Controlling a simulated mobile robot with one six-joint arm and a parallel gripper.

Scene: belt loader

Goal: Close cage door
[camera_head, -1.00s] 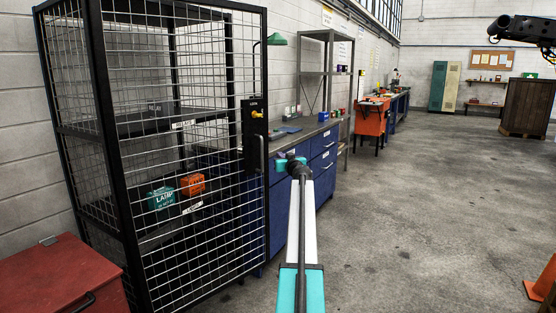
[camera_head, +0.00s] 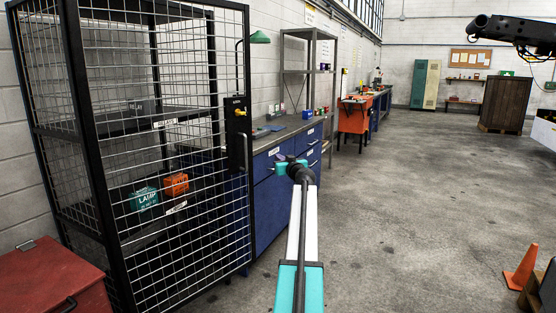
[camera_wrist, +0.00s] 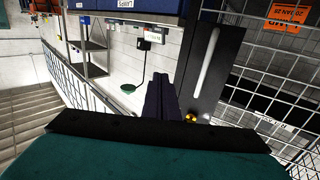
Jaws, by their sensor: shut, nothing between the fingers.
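The black wire-mesh cage (camera_head: 73,80) stands at the left in the head view. Its mesh door (camera_head: 200,225) appears ajar, its right edge standing out from the frame. Contact cannot be told. In the head view my arm's end is right of the handle; the fingertips are not clear.
Inside the cage, shelves hold a teal box (camera_head: 144,198) and an orange box (camera_head: 175,184). A red chest (camera_head: 45,280) stands front left. A blue workbench (camera_head: 275,195) runs behind the door. An orange cone (camera_head: 520,268) stands at right. The middle floor is open.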

